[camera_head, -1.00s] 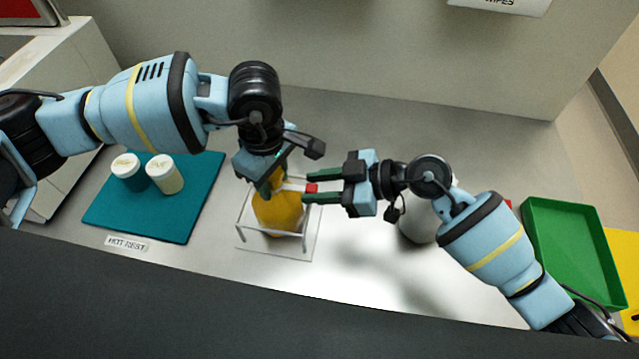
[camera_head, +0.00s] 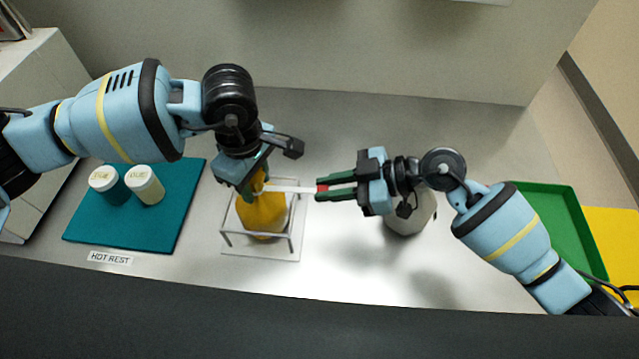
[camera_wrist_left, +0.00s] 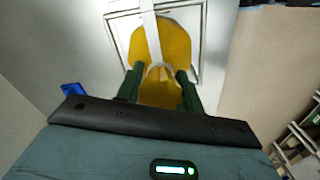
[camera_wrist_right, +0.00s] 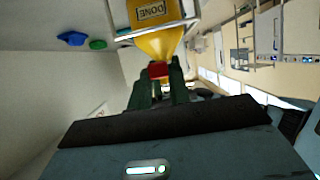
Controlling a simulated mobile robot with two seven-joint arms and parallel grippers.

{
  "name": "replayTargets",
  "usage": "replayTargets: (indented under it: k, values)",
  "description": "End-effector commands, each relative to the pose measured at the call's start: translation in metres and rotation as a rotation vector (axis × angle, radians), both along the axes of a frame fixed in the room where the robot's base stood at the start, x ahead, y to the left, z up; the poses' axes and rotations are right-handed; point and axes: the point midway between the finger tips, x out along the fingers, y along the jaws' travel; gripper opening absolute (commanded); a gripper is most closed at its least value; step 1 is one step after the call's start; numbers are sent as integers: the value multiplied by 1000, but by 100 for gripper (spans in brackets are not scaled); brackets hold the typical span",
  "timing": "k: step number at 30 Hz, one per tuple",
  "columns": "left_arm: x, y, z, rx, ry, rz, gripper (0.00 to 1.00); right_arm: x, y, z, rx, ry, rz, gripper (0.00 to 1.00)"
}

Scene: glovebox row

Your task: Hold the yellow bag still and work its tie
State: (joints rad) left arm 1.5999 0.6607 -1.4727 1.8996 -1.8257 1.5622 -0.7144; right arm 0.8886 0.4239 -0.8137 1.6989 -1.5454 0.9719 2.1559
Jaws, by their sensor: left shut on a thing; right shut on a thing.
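The yellow bag (camera_head: 262,217) stands in a clear open-frame holder (camera_head: 260,248) on the bench. My left gripper (camera_head: 250,188) is shut on the bag's gathered neck; in the left wrist view the fingers flank the yellow bag (camera_wrist_left: 160,42). A white tie strip (camera_head: 290,189) runs from the neck to the right, straight and level. My right gripper (camera_head: 320,189) is shut on the red tab (camera_head: 323,187) at the strip's end. The red tab also shows between the fingers in the right wrist view (camera_wrist_right: 158,70), with a DONE label (camera_wrist_right: 152,12) on the bag beyond.
A teal mat (camera_head: 160,225) with two white-lidded jars (camera_head: 145,185) lies left, above a HOT REST label (camera_head: 110,258). A pale rounded object (camera_head: 412,217) stands under my right gripper. A green tray (camera_head: 560,225) is at the right. The bench behind the holder is clear.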

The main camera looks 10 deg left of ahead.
Motion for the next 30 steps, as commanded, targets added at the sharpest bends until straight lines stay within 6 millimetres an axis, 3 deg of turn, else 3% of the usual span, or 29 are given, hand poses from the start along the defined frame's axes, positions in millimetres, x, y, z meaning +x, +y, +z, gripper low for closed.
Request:
replayTargets:
  k: [5,6,11,22,30]
  values:
    - [0,0,1,1,-1,1,4,0,0,0,0,-1,0,0]
    - [0,0,1,1,-1,1,4,0,0,0,0,-1,0,23]
    - [0,0,1,0,-1,1,4,0,1,0,0,0,0,42]
    - [0,0,1,0,-1,0,4,0,-6,2,-2,0,-1,42]
    - [0,0,1,0,-1,0,4,2,-49,19,-3,0,-3,42]
